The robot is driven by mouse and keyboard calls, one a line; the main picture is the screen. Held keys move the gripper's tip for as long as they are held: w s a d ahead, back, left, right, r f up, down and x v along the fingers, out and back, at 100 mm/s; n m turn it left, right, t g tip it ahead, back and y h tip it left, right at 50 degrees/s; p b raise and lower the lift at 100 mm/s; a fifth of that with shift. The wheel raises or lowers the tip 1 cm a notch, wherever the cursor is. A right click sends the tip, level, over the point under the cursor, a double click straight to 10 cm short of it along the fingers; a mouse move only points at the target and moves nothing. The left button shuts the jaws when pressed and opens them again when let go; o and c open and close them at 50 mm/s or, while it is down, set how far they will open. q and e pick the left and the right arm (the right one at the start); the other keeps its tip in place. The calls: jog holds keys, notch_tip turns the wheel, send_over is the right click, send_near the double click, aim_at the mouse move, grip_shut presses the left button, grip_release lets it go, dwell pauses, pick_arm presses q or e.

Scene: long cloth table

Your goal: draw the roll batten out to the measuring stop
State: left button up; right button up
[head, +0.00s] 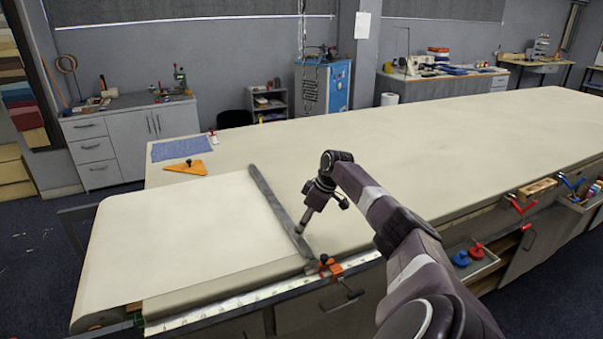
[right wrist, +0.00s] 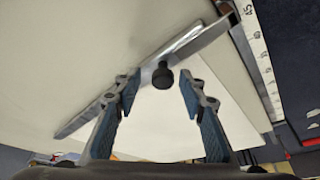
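The roll batten (head: 272,198) is a long grey bar lying across the table at the right edge of a pale cloth sheet (head: 190,235). Its dark round knob (right wrist: 162,76) shows in the right wrist view. My right gripper (head: 303,224) is over the near half of the batten. In the right wrist view its fingers (right wrist: 159,92) are spread, with the knob between them and apart from both. The orange stop (head: 330,267) is clamped at the table's front edge close to the batten's near end; I cannot tell whether they touch. My left gripper is out of view.
A white measuring scale (head: 235,303) runs along the front edge. An orange set square (head: 186,168) and a blue cloth piece (head: 181,148) lie at the far left. Red and blue knobs (head: 461,258) sit in an open drawer.

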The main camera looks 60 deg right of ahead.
jog(key=shift+r, duration=0.15)
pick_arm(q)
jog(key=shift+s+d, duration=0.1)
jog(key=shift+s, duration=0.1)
pick_arm(e)
jog(key=v, duration=1.1)
jog(key=shift+s+r, duration=0.25)
jog(key=shift+r, duration=0.05)
jog(key=shift+s+f, duration=0.1)
